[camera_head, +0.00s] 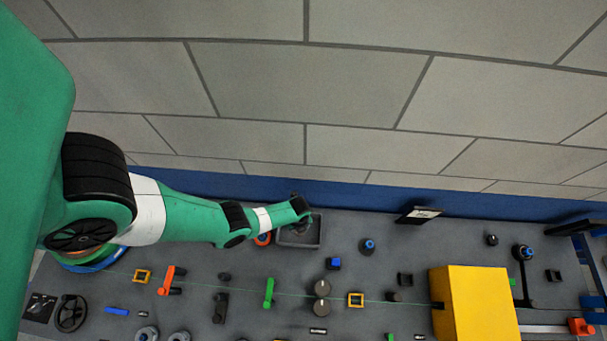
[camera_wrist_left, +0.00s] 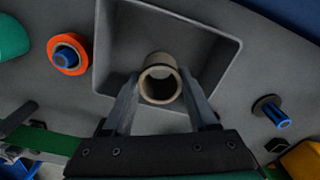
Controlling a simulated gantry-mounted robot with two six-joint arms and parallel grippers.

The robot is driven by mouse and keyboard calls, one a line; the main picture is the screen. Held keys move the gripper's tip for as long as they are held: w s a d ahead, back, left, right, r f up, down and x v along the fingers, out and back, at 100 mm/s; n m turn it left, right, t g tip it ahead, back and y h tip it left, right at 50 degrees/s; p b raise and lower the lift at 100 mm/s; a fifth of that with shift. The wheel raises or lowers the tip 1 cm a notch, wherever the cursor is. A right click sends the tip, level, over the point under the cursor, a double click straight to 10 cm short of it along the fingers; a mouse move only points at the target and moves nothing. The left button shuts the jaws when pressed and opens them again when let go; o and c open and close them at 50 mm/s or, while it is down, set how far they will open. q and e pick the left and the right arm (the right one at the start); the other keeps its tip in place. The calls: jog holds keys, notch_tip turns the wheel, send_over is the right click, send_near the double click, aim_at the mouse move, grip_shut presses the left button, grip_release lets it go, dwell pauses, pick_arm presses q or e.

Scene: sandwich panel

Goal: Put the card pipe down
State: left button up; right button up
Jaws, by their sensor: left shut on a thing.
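The card pipe (camera_wrist_left: 160,84) is a short beige-brown tube with an open end facing the left wrist camera. My left gripper (camera_wrist_left: 160,92) is shut on it, one finger on each side. Behind the pipe in the left wrist view is a grey square tray (camera_wrist_left: 215,50) with raised walls. The tray also shows in the head view (camera_head: 318,232), with my left arm reaching its left side. The pipe cannot be made out in the head view. Whether the pipe touches the tray floor I cannot tell. My right gripper is not in view.
An orange ring with a blue centre (camera_wrist_left: 68,54) sits left of the tray. A blue knob (camera_wrist_left: 272,112) stands to its right. A large yellow block (camera_head: 474,305) stands at the right. Several small fittings cover the grey panel.

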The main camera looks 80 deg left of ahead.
pick_arm(q)
jog(key=f+b, duration=0.4)
jog(key=shift+a+f, duration=0.2)
jog(key=shift+a, duration=0.15)
jog(key=shift+d+r, duration=0.1)
jog(key=shift+r, duration=0.15)
jog(key=shift+f, duration=0.2)
jog(key=o, duration=1.4)
